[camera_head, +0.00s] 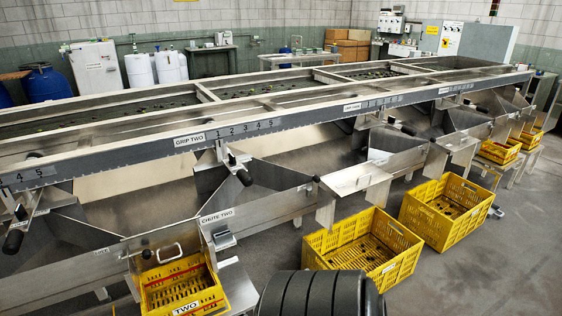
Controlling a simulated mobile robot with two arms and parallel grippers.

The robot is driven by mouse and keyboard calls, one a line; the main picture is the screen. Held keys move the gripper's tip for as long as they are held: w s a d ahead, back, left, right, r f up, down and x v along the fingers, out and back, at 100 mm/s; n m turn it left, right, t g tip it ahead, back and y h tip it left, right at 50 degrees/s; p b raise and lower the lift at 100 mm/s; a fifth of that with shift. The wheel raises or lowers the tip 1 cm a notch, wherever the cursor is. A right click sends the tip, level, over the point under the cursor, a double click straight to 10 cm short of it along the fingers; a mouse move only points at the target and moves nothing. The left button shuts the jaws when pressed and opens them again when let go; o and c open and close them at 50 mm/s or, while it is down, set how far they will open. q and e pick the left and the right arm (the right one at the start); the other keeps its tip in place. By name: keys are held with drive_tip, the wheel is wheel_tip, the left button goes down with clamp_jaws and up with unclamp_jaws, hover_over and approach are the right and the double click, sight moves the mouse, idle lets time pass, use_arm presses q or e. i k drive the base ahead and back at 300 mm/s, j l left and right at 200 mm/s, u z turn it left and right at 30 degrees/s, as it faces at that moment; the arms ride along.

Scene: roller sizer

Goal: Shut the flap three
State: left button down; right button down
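The long metal roller sizer (290,125) runs from the left front to the right back, with chutes along its near side. No readable label says flap three. Beyond the "GRIP TWO" label (189,140), a second, less legible label (352,106) marks the following section. Below that section, a flat metal plate (356,181) with a small handle juts out nearly level above a yellow crate (318,252); it may be the flap, but I cannot confirm this. Nearer, a chute is marked "CHUTE TWO" (216,215). Neither of my grippers is in view.
A yellow crate (183,297) marked "TWO" stands at the front left. Another yellow crate (480,229) stands right of the middle one, with smaller crates (500,152) farther back. Black-handled levers (238,168) stick out along the machine. Grey floor (490,270) is clear at right.

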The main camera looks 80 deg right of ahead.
sight(344, 184)
drive_tip(key=z, duration=3)
drive_tip(key=i+l+u, duration=0.5)
drive_tip(key=i+l, duration=0.3)
